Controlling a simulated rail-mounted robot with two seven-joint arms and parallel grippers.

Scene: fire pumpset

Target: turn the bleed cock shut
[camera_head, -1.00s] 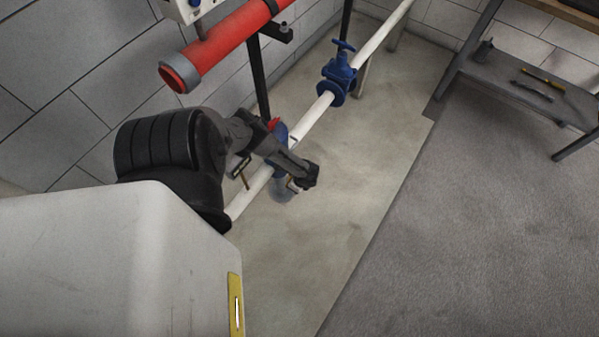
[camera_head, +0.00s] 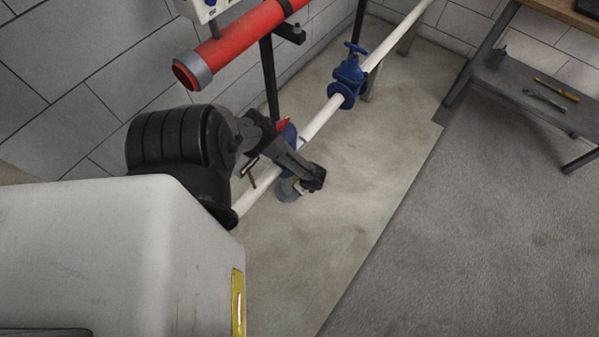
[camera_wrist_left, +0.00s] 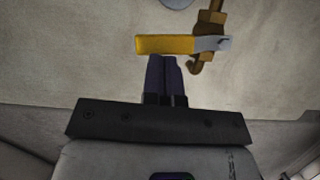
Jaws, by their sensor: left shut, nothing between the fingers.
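The bleed cock shows in the left wrist view, with a brass body (camera_wrist_left: 208,28) and a flat yellow lever (camera_wrist_left: 166,45) lying across the picture, its grey end over the brass. My left gripper (camera_wrist_left: 163,61) is shut and empty, its dark fingertips right at the lever's lower edge near the middle; I cannot tell whether they touch. In the head view my left arm reaches down over the white pipe (camera_head: 321,119), and its dark hand hides much of the cock's surroundings. My right gripper is not in view.
A red pipe (camera_head: 240,42) with an open grey end runs above the arm along the block wall. A blue valve (camera_head: 347,82) sits farther along the white pipe. A bench with a shelf (camera_head: 520,92) holding tools stands at the upper right. The floor between is clear.

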